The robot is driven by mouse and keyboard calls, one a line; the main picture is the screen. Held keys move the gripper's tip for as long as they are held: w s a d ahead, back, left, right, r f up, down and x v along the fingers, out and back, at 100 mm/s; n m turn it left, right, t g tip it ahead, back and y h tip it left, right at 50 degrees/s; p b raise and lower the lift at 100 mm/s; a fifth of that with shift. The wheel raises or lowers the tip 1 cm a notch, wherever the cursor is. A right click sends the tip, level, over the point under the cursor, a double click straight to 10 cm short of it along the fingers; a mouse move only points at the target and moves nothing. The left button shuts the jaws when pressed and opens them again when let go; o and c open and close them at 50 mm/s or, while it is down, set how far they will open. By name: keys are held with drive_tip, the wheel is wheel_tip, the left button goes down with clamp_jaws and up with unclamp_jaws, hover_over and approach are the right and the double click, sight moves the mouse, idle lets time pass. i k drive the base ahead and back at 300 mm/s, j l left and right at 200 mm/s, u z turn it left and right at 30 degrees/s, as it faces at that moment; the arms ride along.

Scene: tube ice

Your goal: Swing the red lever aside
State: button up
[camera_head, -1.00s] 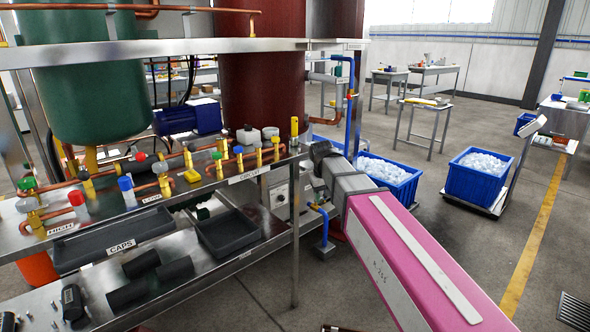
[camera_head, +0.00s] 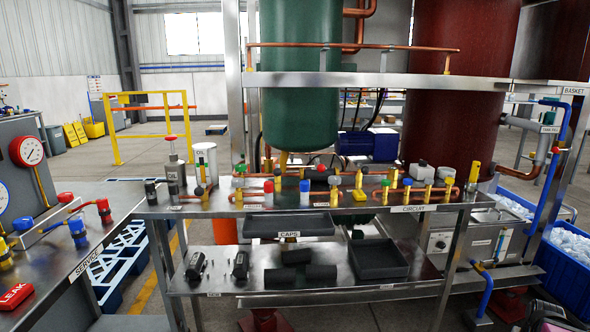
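I cannot single out one red lever for certain. A small red part (camera_head: 556,150) sits on the upright blue pipe (camera_head: 550,195) at the right; it is too small to tell its shape. Red knobs also show on the left service bench (camera_head: 66,197) and on the circuit shelf (camera_head: 268,187). The dark end of my arm, with my gripper (camera_head: 545,316), shows at the bottom right edge, low and apart from all of these. Its fingers are not clear, so I cannot tell whether it is open or holds anything.
The steel rack (camera_head: 330,209) fills the middle, with valves, copper pipes, black trays and dark cylinders. Blue bins of ice (camera_head: 572,270) stand at the right. A service bench (camera_head: 95,225) is at the left. A yellow frame (camera_head: 117,130) stands on open floor behind.

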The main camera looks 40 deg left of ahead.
sight(321, 168)
drive_tip(key=l+u, duration=0.1)
drive_tip(key=u, duration=0.75)
drive_tip(key=l+u, duration=0.15)
drive_tip(key=u, duration=0.7)
drive_tip(key=k+l, duration=0.05)
